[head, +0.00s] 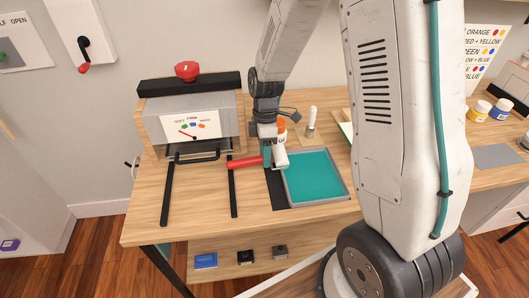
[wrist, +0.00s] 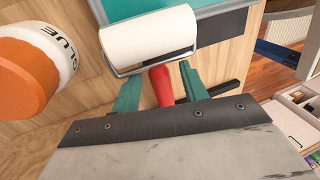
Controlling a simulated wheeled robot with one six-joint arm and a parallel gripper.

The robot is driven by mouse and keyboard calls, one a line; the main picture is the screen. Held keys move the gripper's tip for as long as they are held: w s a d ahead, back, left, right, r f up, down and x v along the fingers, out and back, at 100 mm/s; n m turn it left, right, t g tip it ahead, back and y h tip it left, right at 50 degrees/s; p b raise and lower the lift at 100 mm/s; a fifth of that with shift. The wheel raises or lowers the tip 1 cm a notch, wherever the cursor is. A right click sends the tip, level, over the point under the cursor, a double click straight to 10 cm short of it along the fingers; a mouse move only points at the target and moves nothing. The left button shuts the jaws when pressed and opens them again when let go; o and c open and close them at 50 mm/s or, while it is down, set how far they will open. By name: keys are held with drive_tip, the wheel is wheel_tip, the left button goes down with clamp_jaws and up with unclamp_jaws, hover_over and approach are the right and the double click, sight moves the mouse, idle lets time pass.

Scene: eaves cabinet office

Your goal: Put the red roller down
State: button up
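The red roller has a red handle (head: 243,162) and a white drum (head: 281,158). In the head view it is at the left edge of the teal paint tray (head: 318,178), with the handle pointing left. In the wrist view the drum (wrist: 148,38) lies across the top and the red handle (wrist: 163,85) passes between my gripper's (wrist: 160,78) two teal fingers. Narrow strips of wood show on both sides of the handle, so the fingers look open around it. I cannot tell whether the roller fully rests on a surface.
Black rails (head: 233,190) lie on the bench (head: 200,215). Small blocks (head: 245,257) sit on the shelf below.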

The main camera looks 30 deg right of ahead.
drive_tip(key=v, duration=1.2)
drive_tip(key=s+r+m+t, duration=0.1)
drive_tip(key=s+r+m, duration=0.2)
drive_tip(key=s+r, duration=0.25)
drive_tip(key=s+r+m+t, duration=0.1)
drive_tip(key=s+r+m, duration=0.1)
drive_tip(key=s, duration=0.4)
drive_tip(key=s+a+r+m+t+h, duration=0.1)
drive_tip(key=s+r+m, duration=0.1)
drive_tip(key=s+m, duration=0.3)
drive_tip(key=s+r+m+t, duration=0.1)
drive_tip(key=s+m, duration=0.3)
drive_tip(key=s, duration=0.5)
drive_tip(key=shift+a+r, duration=0.25)
drive_tip(key=shift+r, duration=0.65)
